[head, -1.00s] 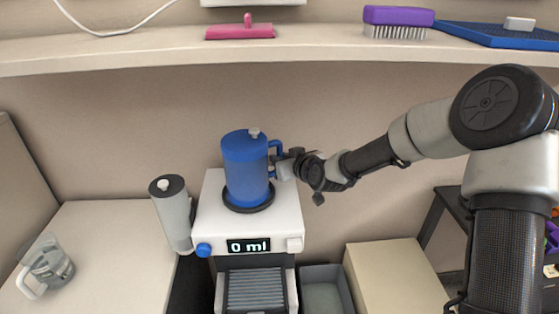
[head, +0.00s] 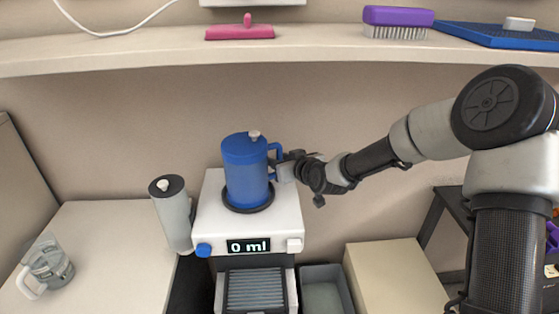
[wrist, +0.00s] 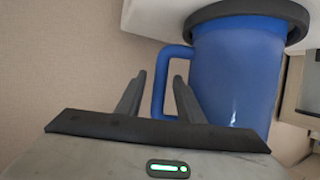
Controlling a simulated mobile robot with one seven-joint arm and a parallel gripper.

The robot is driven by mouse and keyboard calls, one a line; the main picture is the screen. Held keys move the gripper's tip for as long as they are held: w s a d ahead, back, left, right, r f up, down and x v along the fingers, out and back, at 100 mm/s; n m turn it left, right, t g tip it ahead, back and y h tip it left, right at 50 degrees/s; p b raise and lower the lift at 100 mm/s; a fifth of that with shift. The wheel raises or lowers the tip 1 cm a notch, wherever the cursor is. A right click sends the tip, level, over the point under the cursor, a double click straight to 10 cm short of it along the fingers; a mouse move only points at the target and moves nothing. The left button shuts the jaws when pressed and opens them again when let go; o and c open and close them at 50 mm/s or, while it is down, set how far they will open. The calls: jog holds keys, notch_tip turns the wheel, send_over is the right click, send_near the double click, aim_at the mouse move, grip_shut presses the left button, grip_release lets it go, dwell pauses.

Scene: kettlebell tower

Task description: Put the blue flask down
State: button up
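The blue flask (head: 246,172) stands upright on the black round plate (head: 247,206) of a white device (head: 212,222) whose display reads 0 ml. In the wrist view, which is upside down, the flask (wrist: 236,75) meets the dark plate (wrist: 250,14). Its handle (wrist: 160,85) is on the side facing my gripper (head: 281,168). In the wrist view my gripper (wrist: 158,88) has its two fingers apart, one on each side of the handle, with gaps visible between fingers and handle.
A grey cylinder with a black lid (head: 172,212) stands close left of the device. A clear jug (head: 47,266) sits on the left counter. A shelf (head: 130,53) above holds a pink squeegee and purple brush. A grey bin (head: 322,290) is below right.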

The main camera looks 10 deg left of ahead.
jog(key=v, duration=1.1)
jog(key=shift+s+d, duration=0.2)
